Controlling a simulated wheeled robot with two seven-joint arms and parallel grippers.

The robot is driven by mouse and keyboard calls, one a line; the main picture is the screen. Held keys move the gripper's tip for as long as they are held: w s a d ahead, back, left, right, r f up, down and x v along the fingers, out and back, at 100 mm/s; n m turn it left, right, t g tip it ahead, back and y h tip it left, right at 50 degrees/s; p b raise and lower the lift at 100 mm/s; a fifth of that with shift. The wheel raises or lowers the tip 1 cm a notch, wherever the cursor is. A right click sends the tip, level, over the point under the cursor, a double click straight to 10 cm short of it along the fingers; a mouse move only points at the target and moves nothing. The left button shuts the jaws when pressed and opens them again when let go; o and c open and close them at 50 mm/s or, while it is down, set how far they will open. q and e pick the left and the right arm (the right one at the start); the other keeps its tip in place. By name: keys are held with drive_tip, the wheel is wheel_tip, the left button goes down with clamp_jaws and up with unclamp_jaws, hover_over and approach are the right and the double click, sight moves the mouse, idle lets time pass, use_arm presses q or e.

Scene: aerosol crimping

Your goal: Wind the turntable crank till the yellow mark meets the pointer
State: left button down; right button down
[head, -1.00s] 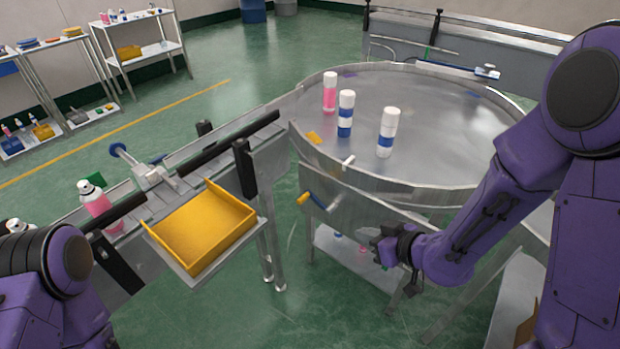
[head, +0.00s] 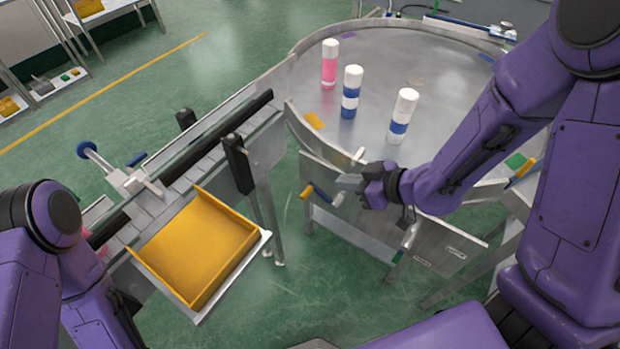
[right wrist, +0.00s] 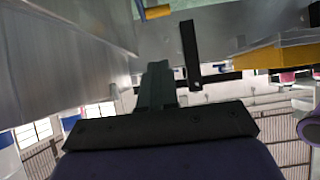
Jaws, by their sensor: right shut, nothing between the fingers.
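The round steel turntable (head: 440,90) stands at the right. Its yellow mark (head: 314,120) lies near the left rim, apart from and left of a small white piece at the front rim that looks like the pointer (head: 358,156). The crank (head: 320,194), with a yellow handle and blue arm, is on the panel below; its handle also seems to show in the right wrist view (right wrist: 158,12). My right gripper (head: 340,183) is shut and empty, just right of the crank, with no clear contact. In the right wrist view its fingers (right wrist: 155,85) are together. My left gripper is out of view.
A pink bottle (head: 329,64) and two blue-and-white bottles (head: 351,92) (head: 402,116) stand on the turntable. A yellow tray (head: 195,245) and a conveyor with black rails (head: 220,135) are left of the crank. A black post (head: 238,163) stands between tray and turntable.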

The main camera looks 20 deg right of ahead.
sight(315, 191)
drive_tip(key=x, duration=0.7)
drive_tip(key=s+f+x, duration=0.1)
drive_tip(key=x, duration=0.2)
drive_tip(key=shift+w+a+f, duration=0.2)
drive_tip(key=shift+a+f, duration=0.05)
drive_tip(key=shift+f, duration=0.85)
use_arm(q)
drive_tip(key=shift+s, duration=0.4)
use_arm(e)
drive_tip(key=shift+w, duration=0.1)
drive_tip(key=shift+a+f, duration=0.1)
